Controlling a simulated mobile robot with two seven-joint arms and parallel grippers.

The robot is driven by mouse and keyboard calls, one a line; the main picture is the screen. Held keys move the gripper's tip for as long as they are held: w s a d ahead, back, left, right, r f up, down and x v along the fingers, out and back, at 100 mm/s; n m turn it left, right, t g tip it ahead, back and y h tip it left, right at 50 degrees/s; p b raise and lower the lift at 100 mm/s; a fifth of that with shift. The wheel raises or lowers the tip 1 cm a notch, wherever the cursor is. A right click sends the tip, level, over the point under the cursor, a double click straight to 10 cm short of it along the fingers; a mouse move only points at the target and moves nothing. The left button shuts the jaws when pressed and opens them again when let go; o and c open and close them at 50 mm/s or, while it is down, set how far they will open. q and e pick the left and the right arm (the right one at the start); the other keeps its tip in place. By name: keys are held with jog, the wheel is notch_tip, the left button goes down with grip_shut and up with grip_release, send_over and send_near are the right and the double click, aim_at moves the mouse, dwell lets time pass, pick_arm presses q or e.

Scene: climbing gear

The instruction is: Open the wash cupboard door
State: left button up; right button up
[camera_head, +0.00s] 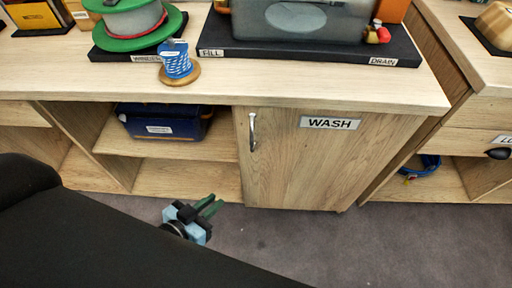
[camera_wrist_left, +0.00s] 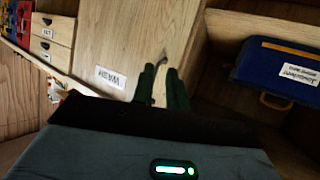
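The wash cupboard door (camera_head: 315,165) is light wood with a WASH label (camera_head: 330,123) and looks closed. Its upright metal handle (camera_head: 252,132) is near the door's upper left edge. My left gripper (camera_head: 212,206) has green fingers and is low in front of the cupboard, below and left of the handle, apart from it. In the left wrist view the fingers (camera_wrist_left: 161,84) are parted with a gap and nothing is held between them. The door (camera_wrist_left: 125,45) and its label (camera_wrist_left: 110,77) show beyond them. My right gripper is not in view.
An open shelf left of the door holds a blue case (camera_head: 165,122). The worktop (camera_head: 230,85) above carries a black tray (camera_head: 310,52) with a tank, and a blue cord spool (camera_head: 178,65). Grey floor (camera_head: 265,240) in front of the door is clear.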

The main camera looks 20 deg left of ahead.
aim_at(251, 143)
pick_arm(q)
jog(key=w+d+r+m+t+h+b, duration=0.1)
jog(key=w+r+t+h+b, duration=0.1)
jog(key=w+r+b, duration=0.3)
jog(key=w+t+b, duration=0.1)
jog(key=w+b, duration=0.3)
jog(key=w, duration=0.2)
jog(key=shift+d+t+h, duration=0.15)
jog(key=shift+t+h, duration=0.25)
jog(key=shift+w, duration=0.15)
jog(key=b+x, duration=0.1)
jog(key=x, duration=0.6)
jog(key=shift+w+d+f+b, duration=0.1)
jog(key=shift+w+b, duration=0.1)
jog(key=shift+b, duration=0.15)
grip_shut()
jog(key=shift+s, duration=0.1)
